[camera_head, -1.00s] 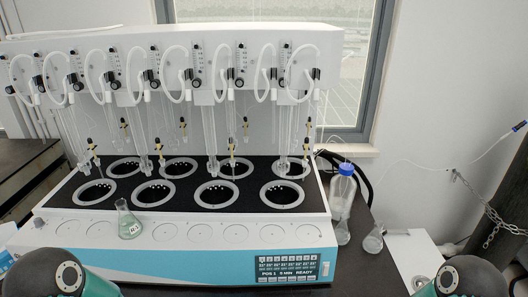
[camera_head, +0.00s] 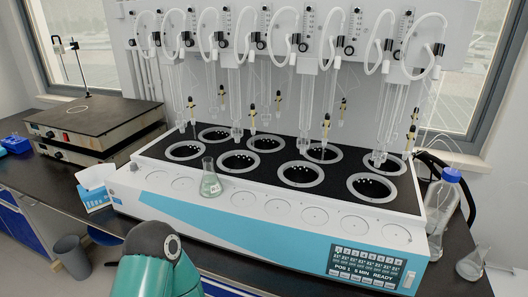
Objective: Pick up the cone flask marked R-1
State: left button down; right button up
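A small cone flask (camera_head: 210,184) stands upright on the white front ledge of the distiller (camera_head: 262,262), in front of the row of black ringed wells. It holds a greenish content and carries a pale label, whose text is too small to read surely. A second, clear cone flask (camera_head: 474,263) stands on the dark bench at the far right; no label can be made out on it. Neither gripper is in view. Only a teal part of one of my arms shows at the bottom, below and left of the labelled flask, apart from it.
Glass tubes and white hoses hang above the wells. A blue-capped bottle (camera_head: 440,206) stands right of the distiller. At left are a flat-topped hot plate (camera_head: 82,118), a tissue box (camera_head: 94,190) and a grey bin (camera_head: 71,257) on the floor.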

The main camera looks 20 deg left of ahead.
aim_at(210, 186)
jog(key=u, duration=1.55)
jog(key=i, duration=0.1)
jog(key=z, duration=3.05)
jog(key=k, duration=1.25)
jog(key=u, duration=2.8)
jog(key=k, duration=0.1)
jog(key=z, duration=0.9)
jog(key=i, duration=0.6)
jog(key=u, duration=0.2)
